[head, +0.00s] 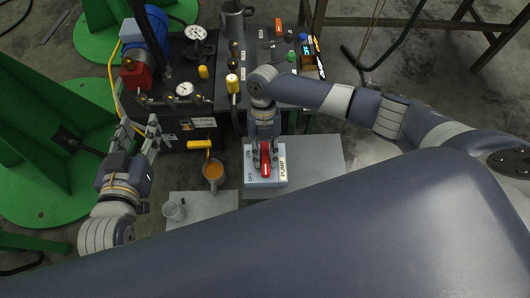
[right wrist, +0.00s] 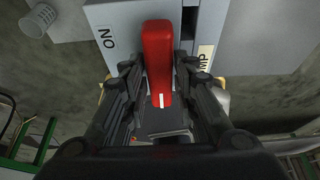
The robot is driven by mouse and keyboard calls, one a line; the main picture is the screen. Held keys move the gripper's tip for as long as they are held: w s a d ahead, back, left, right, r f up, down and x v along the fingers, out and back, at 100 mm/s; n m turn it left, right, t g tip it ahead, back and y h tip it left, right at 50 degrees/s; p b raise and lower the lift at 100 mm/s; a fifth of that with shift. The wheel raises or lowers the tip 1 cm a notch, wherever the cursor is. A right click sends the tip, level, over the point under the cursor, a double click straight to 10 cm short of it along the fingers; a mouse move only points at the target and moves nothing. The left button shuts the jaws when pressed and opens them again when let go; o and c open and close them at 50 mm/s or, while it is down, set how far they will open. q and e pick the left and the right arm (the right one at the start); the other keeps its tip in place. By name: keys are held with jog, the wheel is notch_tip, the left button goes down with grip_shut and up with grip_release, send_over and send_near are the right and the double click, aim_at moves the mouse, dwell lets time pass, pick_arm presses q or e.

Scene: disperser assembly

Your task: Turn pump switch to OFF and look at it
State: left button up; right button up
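The pump switch is a grey box with a red handle (head: 265,157) on its top face. ON and OFF are printed at its left and a PUMP label (head: 282,168) at its right. My right gripper (head: 265,160) reaches down over the box, with one finger on each side of the handle. In the right wrist view the red handle (right wrist: 158,60) stands between the fingertips and has a white mark at its lower end. ON is seen at its left; OFF is not seen there. My left gripper (head: 138,130) is open and empty at the left.
A dark equipment block with a gauge (head: 184,89) stands behind my left gripper. An orange-filled beaker (head: 214,172) and a clear beaker (head: 174,210) stand left of the switch box. Grey plate (head: 316,165) right of the box is clear. Green metal supports stand at far left.

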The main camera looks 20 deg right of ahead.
jog(key=shift+o, duration=0.6)
jog(key=shift+w+r, duration=0.1)
jog(key=shift+r, duration=0.05)
jog(key=v, duration=1.1)
jog(key=shift+r, duration=0.3)
jog(key=shift+w, duration=0.15)
